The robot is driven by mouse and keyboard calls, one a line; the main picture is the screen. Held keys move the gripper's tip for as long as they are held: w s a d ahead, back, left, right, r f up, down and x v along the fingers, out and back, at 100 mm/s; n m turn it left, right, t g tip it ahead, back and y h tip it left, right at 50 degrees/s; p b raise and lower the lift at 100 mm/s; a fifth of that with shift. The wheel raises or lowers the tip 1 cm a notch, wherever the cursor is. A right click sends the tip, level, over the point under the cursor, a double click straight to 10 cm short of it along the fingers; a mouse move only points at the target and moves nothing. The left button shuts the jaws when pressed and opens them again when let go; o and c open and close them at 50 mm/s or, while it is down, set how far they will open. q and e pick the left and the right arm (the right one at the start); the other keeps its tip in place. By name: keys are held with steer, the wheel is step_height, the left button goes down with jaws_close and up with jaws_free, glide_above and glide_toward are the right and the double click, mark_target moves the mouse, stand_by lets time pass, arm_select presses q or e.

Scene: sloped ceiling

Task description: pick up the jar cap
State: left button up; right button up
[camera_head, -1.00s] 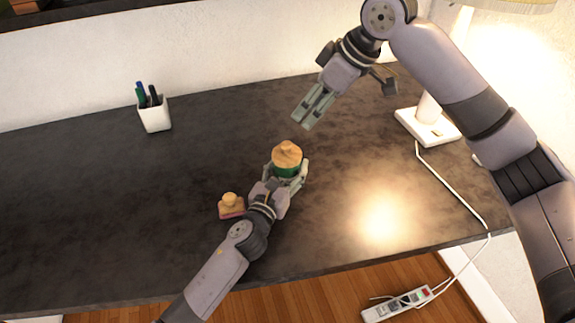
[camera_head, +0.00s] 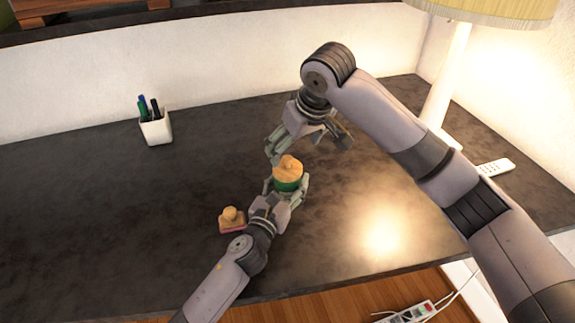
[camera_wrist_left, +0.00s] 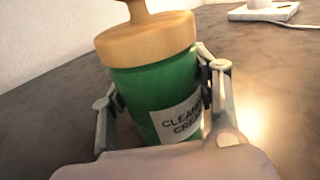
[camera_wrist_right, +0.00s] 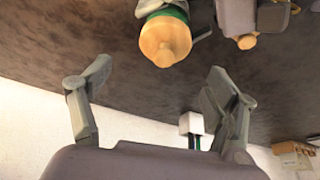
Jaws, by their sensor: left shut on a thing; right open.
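The wooden jar cap (camera_head: 288,168) with a round knob sits on top of the green jar (camera_head: 287,184), which stands on the dark desk. My left gripper (camera_head: 287,190) is shut around the jar's body; in the left wrist view a finger lies on each side of the labelled green jar (camera_wrist_left: 150,100), below the cap (camera_wrist_left: 145,40). My right gripper (camera_head: 298,148) is open and empty, just behind and above the jar. In the right wrist view the cap (camera_wrist_right: 165,40) shows beyond the open fingers (camera_wrist_right: 157,85), apart from them.
A wooden stamp-like object (camera_head: 232,219) lies left of my left gripper. A white pen cup (camera_head: 156,128) stands at the back left. The desk's left side is mostly clear.

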mark_target(288, 158)
steer(key=x, duration=0.5)
steer(key=shift+a+f, duration=0.35)
steer(key=c, duration=1.5)
